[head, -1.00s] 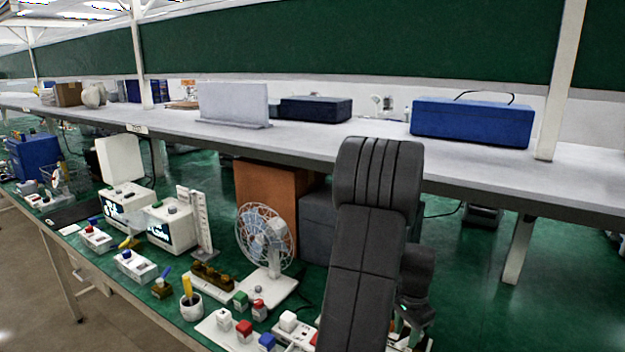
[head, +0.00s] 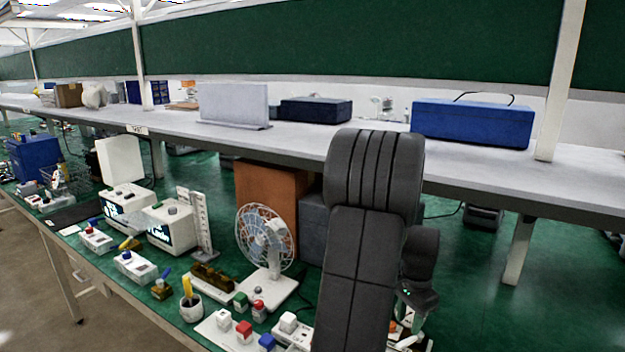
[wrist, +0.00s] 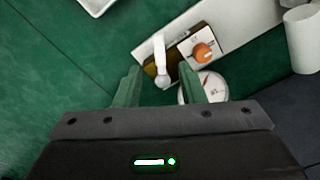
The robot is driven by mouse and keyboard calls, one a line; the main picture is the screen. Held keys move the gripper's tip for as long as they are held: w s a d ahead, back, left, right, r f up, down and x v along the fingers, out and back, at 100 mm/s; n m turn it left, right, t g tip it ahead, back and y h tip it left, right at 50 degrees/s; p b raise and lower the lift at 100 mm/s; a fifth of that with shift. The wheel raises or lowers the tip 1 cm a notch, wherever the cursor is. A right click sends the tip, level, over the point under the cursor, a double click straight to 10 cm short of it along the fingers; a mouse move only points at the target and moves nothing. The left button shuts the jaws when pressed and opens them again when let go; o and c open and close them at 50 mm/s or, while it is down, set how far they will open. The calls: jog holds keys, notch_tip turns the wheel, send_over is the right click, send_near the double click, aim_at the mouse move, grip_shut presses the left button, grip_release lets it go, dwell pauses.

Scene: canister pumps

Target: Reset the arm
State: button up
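My gripper (wrist: 158,88) shows in the wrist view with its two green fingers spread apart and nothing held between them. Beyond the fingertips a white lever-like part (wrist: 160,58) stands at a dark brown block (wrist: 158,76) on a white board; whether the fingers touch anything is unclear, but a gap seems to remain.
In the wrist view, a white box with an orange knob (wrist: 203,50), a round gauge (wrist: 208,90) and a white cylinder (wrist: 302,40) lie close by. In the head view a fan (head: 265,240) stands left of my arm, below the grey shelf (head: 330,140). Green bench to the right is fairly clear.

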aim_at(410, 339)
notch_tip(410, 339, down, 6)
jog(key=shift+f, duration=0.25)
jog(key=shift+s+d+r+n+p, duration=0.1)
jog(key=shift+s+d+n+p, duration=0.15)
jog(key=shift+n, duration=0.4)
jog(key=shift+s+d+n+p, duration=0.1)
jog(key=shift+s+n+p, duration=0.15)
jog(key=shift+n, duration=0.4)
